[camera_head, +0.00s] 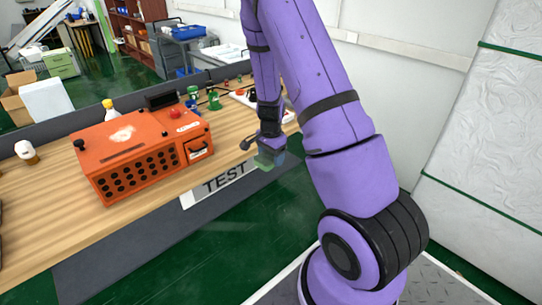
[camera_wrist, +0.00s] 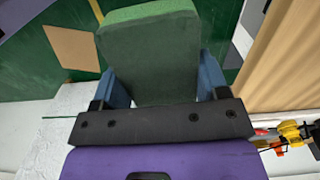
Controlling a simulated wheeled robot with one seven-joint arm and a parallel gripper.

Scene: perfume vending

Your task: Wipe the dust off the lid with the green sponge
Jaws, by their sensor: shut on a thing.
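The green sponge (camera_wrist: 150,52) is held between the two blue fingers of my gripper (camera_wrist: 160,85) in the wrist view. In the head view my gripper (camera_head: 270,160) is at the table's front edge, right of the TEST label, with the sponge (camera_head: 263,162) showing small under it. The orange machine (camera_head: 140,152) stands on the table to the left of my gripper, well apart from it. A pale patch of dust (camera_head: 122,133) lies on its lid (camera_head: 100,138). The sponge does not touch the lid.
A wooden table (camera_head: 60,220) carries the machine. A white bottle (camera_head: 27,152) stands left of it, a yellow-capped bottle (camera_head: 109,108) behind. Bare table lies between the machine and my gripper.

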